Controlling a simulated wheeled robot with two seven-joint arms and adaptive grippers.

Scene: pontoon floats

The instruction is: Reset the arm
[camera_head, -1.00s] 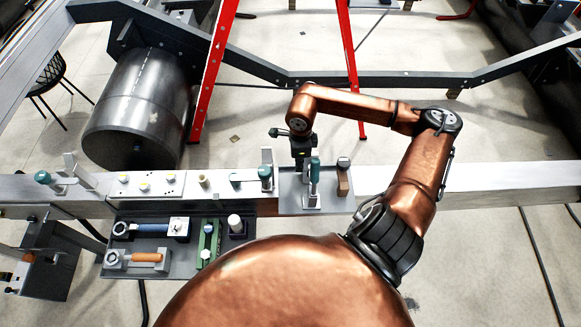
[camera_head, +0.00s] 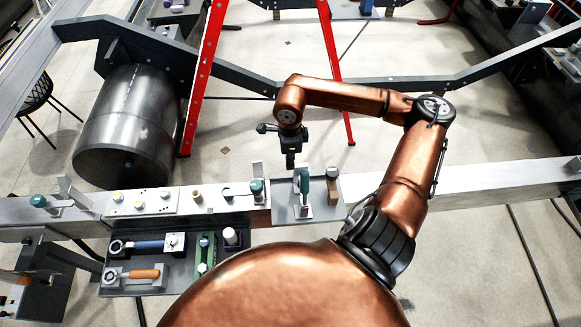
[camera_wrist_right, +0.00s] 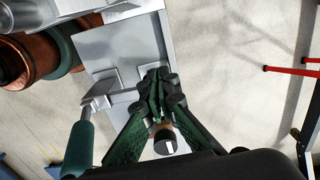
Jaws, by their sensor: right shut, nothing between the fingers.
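My right gripper (camera_head: 291,160) hangs at the far edge of a grey tray (camera_head: 284,212), with its arm reaching over from the right. Its fingers are shut and empty, and they show in the wrist view (camera_wrist_right: 160,88). A teal-handled tool (camera_head: 304,181) stands in a holder on the tray, just right of and nearer than the gripper. Its handle also shows at the left of the wrist view (camera_wrist_right: 80,150). A brown piece with a dark top (camera_head: 333,188) stands at the tray's right side. My left gripper is in neither view.
The tray sits on a long pale beam (camera_head: 480,183). Left of it stand another teal-handled tool (camera_head: 257,187) and a white plate with knobs (camera_head: 141,201). A dark lower tray (camera_head: 130,289) holds several tools. A grey cylinder (camera_head: 128,130) and red ladder legs (camera_head: 205,75) stand behind the beam.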

